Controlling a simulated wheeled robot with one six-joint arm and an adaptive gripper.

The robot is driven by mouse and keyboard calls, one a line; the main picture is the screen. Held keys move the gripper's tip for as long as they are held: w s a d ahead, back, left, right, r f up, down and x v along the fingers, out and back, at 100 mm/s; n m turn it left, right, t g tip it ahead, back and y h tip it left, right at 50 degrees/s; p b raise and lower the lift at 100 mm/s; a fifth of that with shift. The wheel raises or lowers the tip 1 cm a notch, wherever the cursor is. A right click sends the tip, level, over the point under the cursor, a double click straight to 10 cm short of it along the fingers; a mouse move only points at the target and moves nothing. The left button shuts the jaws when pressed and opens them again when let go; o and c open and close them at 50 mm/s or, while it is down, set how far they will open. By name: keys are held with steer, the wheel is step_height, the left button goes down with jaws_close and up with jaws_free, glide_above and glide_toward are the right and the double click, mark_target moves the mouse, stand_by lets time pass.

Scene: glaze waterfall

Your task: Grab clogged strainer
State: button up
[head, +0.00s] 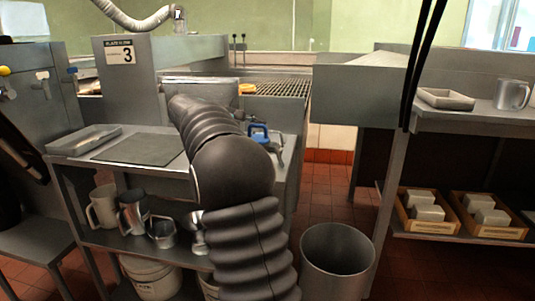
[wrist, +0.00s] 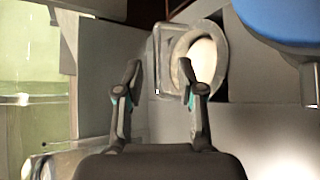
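In the wrist view, a round metal piece with a cream-coloured filling (wrist: 207,60), which looks like the clogged strainer, sits in a squarish grey frame. My gripper (wrist: 158,88) is open, with nothing seen between its fingers. The right fingertip overlaps the left rim of the round piece in the picture; I cannot tell whether they touch. The left fingertip is over a plain grey surface.
A blue object (wrist: 290,18) is close at the wrist view's upper right; a blue fitting (head: 258,132) shows beside my arm in the head view. A tray (head: 84,140) lies on the bench's left. Pitchers (head: 103,206) stand below. A bin (head: 337,258) stands on the floor at right.

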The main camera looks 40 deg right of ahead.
steer(key=x, duration=0.4)
steer(key=shift+s+r, duration=0.15)
steer(key=shift+s, duration=0.05)
jaws_close()
steer(key=shift+r, duration=0.1)
